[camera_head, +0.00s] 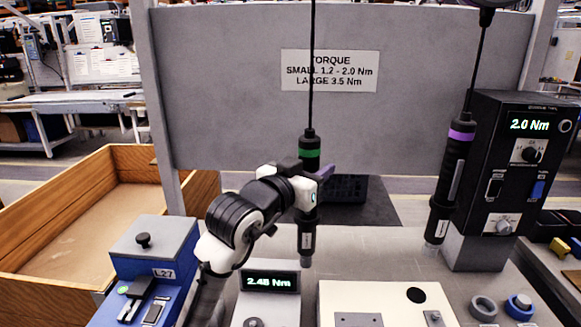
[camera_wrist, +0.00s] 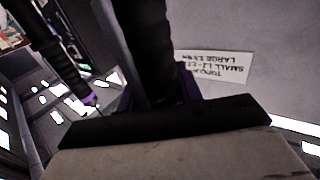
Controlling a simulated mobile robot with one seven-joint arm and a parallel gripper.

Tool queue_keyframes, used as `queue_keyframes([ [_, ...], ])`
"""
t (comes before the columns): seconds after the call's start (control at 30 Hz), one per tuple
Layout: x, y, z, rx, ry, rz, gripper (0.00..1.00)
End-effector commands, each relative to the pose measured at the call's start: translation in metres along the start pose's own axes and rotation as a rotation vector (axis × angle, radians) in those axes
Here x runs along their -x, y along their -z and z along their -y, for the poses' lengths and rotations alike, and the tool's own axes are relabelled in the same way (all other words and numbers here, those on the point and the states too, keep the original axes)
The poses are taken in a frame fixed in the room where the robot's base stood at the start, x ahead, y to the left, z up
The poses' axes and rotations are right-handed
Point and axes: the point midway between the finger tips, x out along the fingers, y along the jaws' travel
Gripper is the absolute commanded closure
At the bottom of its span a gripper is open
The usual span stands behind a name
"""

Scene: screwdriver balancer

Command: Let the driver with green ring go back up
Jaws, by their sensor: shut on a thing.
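The driver with the green ring (camera_head: 308,154) hangs upright on a dark cord in the middle of the head view. My gripper (camera_head: 314,186) is shut on its dark body just below the green ring. The driver's lower end hangs free below my gripper, beside a small display reading 2.48 Nm (camera_head: 269,282). In the wrist view the dark driver body (camera_wrist: 150,45) rises between my fingers; its green ring does not show there.
A second driver with a purple ring (camera_head: 461,135) hangs at the right, next to a black controller (camera_head: 515,150) reading 2.0 Nm. A grey panel (camera_head: 230,110) stands behind. A blue box (camera_head: 153,262), a white fixture (camera_head: 385,300) and a wooden crate (camera_head: 60,195) surround the work area.

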Motion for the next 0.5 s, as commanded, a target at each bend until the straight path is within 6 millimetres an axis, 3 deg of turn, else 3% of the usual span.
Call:
queue_keyframes([
  [0.17, -0.003, 0.005, -0.004, -0.001, -0.006, 0.002, 1.00],
  [0.5, -0.002, 0.037, -0.003, -0.001, -0.005, 0.002, 1.00],
])
